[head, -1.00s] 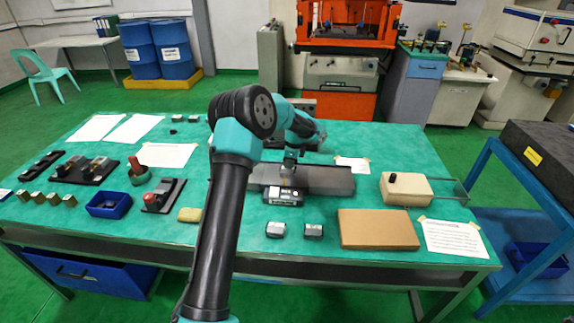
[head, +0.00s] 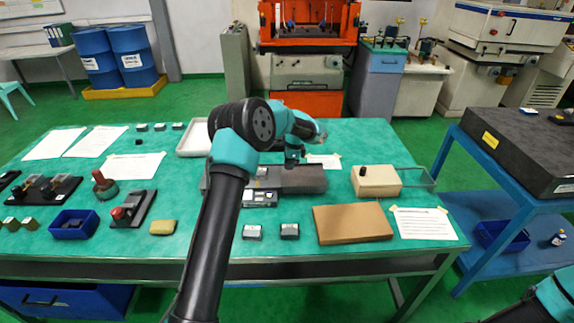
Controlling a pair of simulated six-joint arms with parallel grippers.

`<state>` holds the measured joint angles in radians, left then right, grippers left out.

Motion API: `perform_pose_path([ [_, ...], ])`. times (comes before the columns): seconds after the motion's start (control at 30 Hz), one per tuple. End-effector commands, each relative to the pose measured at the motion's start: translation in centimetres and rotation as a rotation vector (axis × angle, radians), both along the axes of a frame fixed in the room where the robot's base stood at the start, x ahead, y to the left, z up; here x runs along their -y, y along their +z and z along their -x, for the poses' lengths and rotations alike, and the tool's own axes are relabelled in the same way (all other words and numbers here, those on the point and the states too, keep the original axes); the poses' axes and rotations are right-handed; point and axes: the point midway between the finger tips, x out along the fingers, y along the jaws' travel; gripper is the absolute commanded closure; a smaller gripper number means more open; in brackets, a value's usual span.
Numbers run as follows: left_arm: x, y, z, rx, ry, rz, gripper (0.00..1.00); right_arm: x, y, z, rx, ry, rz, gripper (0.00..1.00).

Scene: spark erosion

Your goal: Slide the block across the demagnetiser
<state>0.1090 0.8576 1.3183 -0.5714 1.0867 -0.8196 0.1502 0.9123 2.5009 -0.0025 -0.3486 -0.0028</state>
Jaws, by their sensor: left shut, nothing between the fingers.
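My left gripper (head: 292,158) is shut and empty, low over the right part of a long dark grey plate (head: 305,180) on the green table. I cannot tell whether it touches the plate. A cream box with a black knob (head: 377,182) stands right of the plate; which of these is the demagnetiser is unclear. A small dark block (head: 252,232) and a second small block (head: 290,231) lie in front of the plate. A dark item with a pale face (head: 260,198) lies at its front edge. My right gripper is out of view.
A brown flat slab (head: 352,224) and a paper sheet (head: 424,224) lie front right. A blue bin (head: 74,224) and a yellow piece (head: 163,227) lie at left. A blue cart with a dark slab (head: 520,155) stands right of the table.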

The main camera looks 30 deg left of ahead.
Motion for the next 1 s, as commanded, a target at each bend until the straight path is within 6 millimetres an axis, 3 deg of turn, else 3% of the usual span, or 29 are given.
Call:
perform_pose_path([
  [0.8,-0.15,-0.28,-0.51,0.006,0.015,-0.004,1.0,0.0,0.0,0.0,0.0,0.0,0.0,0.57],
  [1.0,-0.95,-0.28,-0.01,0.004,0.015,-0.004,1.0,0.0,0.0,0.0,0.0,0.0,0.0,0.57],
])
